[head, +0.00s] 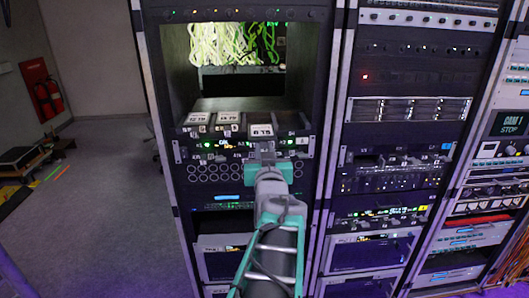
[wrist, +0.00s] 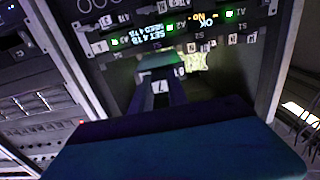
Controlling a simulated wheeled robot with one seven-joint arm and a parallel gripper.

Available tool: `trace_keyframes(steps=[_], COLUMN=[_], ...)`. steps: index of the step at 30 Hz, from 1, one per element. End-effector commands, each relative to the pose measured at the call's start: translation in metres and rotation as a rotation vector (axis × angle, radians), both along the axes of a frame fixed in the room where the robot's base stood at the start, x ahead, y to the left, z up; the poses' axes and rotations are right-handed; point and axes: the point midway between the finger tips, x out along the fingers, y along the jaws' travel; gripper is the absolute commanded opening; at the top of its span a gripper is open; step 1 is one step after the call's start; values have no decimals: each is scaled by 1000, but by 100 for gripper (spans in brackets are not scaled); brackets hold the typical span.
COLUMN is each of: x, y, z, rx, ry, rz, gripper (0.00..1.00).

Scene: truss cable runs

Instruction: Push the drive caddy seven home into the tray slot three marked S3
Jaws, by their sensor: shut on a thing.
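My gripper (head: 265,152) is at the front of the drive tray (head: 222,143) in the left rack. It is shut on a drive caddy (head: 262,130) with a white label on top. In the wrist view the gripper (wrist: 160,98) fingers close on this caddy (wrist: 162,87), which shows a dark 7 on a pale tag. The caddy lines up with the right part of the tray. I cannot tell how deep it sits, and the slot mark beside it is too small to read surely. Two more labelled caddies (head: 197,118) (head: 229,117) stand to its left.
Small lit displays and green lights (wrist: 228,13) show on the tray front. A panel with rows of round ports (head: 215,173) lies below the tray. An open bay with bright cables (head: 235,43) is above. Another full rack (head: 400,150) stands to the right; open floor (head: 95,200) lies left.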

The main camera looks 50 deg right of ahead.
Motion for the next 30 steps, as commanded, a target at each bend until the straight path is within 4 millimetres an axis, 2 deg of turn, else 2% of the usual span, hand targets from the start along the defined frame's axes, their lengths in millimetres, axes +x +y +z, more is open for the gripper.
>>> trace_keyframes(steps=[17,30], x=[0,8], y=[0,-9], z=[1,1], rx=[-4,-3], ry=[-2,-1], rz=[0,1], gripper=[0,0])
